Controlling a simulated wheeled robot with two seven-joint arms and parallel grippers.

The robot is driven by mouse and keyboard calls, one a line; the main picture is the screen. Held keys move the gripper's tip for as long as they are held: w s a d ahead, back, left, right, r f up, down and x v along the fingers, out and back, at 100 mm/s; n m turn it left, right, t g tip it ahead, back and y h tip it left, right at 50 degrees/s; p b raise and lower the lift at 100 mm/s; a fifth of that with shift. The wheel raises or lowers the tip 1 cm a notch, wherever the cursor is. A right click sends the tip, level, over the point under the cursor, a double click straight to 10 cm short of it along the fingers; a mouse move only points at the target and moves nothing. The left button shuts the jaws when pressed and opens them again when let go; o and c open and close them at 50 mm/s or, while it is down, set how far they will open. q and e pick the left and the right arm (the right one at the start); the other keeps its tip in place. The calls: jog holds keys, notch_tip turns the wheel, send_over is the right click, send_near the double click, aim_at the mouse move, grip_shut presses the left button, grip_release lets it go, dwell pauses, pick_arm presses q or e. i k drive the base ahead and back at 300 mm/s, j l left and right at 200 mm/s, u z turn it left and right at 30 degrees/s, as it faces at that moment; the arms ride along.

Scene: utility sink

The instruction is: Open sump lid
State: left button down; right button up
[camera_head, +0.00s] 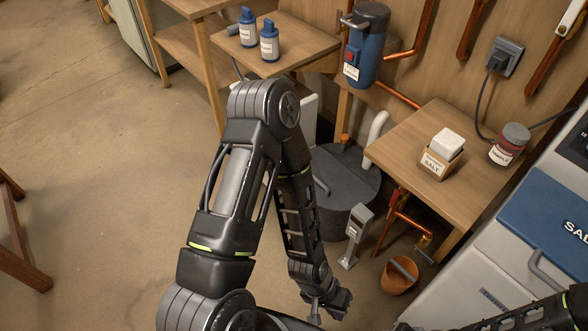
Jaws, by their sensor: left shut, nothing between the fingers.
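The sump is a dark grey round drum with a flat grey lid (350,172), standing on the floor under the shelves in the middle of the camera_head view. The lid lies flat on top, and my left arm hides part of its left side. A bent grey handle (321,186) shows near the lid's left side. My left gripper (316,313) is shut and empty, low in front of the sump and apart from the lid. My right arm shows at the bottom right edge; its gripper is out of view.
A grey post-like device (357,226) and a terracotta bucket (398,276) stand on the floor right of my left gripper. A wooden shelf (412,132) holds a salt box (441,162). A white cabinet (470,285) stands at right.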

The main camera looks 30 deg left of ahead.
aim_at(337, 189)
jog(key=u, duration=0.85)
jog(key=z, duration=0.3)
jog(key=i+j+z, duration=0.1)
jog(key=j+z, duration=0.2)
jog(key=i+j+z, duration=0.1)
jog(key=j+z, duration=0.7)
jog(key=j, duration=1.45)
